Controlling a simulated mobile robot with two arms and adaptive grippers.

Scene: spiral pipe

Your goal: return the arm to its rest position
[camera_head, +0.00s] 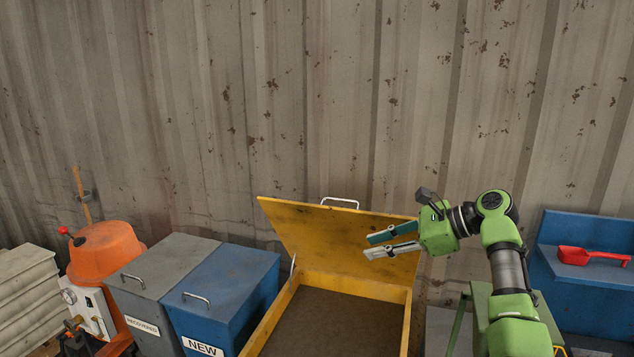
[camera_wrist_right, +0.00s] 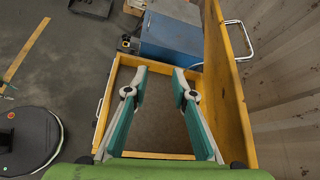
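My right arm comes in from the lower right in the head view. Its green right gripper (camera_head: 368,247) points left in front of the raised lid of a yellow box (camera_head: 408,325). Its two fingers are apart with nothing between them. In the wrist view the right gripper (camera_wrist_right: 160,71) is also open and empty, above the box's dark floor. My left gripper cannot be made out in the head view.
The yellow lid (camera_head: 320,235) stands open against the corrugated wall. Left of the box are a blue "NEW" bin (camera_head: 225,290), a grey bin (camera_head: 150,290) and an orange machine (camera_head: 105,250). A red scoop (camera_head: 590,256) lies on a blue surface at right.

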